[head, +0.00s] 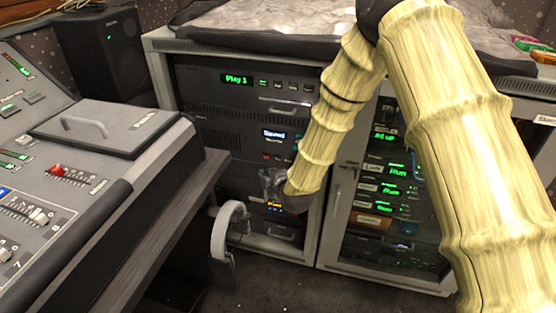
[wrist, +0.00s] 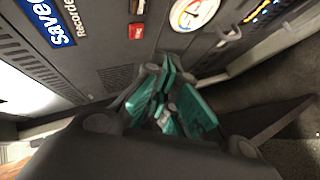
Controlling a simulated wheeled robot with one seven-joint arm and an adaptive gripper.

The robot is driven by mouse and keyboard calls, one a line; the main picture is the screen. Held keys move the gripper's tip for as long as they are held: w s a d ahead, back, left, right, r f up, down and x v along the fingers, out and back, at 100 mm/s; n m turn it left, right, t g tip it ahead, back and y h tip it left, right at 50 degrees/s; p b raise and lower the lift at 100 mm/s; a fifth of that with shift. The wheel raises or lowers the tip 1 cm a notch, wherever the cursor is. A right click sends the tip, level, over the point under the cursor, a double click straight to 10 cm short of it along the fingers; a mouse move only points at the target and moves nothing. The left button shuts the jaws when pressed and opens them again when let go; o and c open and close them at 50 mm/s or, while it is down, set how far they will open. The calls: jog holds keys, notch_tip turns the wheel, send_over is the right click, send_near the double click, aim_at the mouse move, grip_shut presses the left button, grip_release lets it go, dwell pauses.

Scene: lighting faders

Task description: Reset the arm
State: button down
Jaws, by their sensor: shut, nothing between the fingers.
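My arm, with a pale yellow bamboo-like surface, reaches down from the upper right in the head view. My gripper (head: 270,183) is at its end, low in front of the left equipment rack (head: 160,82). In the wrist view my gripper (wrist: 168,108) shows dark links and teal finger pads drawn together, with nothing held. A dark rack panel with a blue "Saved" display (wrist: 48,20) and a red button (wrist: 136,32) lies just beyond it. I cannot tell whether the fingers touch the panel.
A mixing console with a red fader (head: 58,170) stands at the left on a dark desk. Headphones (head: 229,230) hang beside the desk, near my gripper. A glass-doored rack (head: 340,225) stands at the right. A black speaker (head: 103,45) is behind. Dark carpet shows below.

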jog(key=s+d+f+m+g+h, duration=0.1)
jog(key=s+d+f+m+g, duration=0.25)
jog(key=s+d+f, duration=0.45)
jog(key=s+d+f+m+g+h, duration=0.15)
jog(key=s+d+f+m, duration=0.3)
jog(key=s+f, duration=0.65)
jog(key=s+d+f+m+g+h, duration=0.15)
jog(key=s+d+m, duration=0.25)
jog(key=s, duration=0.6)
jog(key=s+d+f+m+g, duration=0.3)
jog(key=s+d, duration=0.1)
jog(key=s, duration=0.7)
jog(key=s+d+f+m+g+h, duration=0.1)
jog(key=s+d+f+m+g, duration=0.25)
jog(key=s, duration=0.65)
notch_tip(320, 180, up, 24)
jog(key=t+p, duration=0.1)
jog(key=p, duration=2.2)
jog(key=shift+w+r+m, duration=0.15)
jog(key=shift+m, duration=0.2)
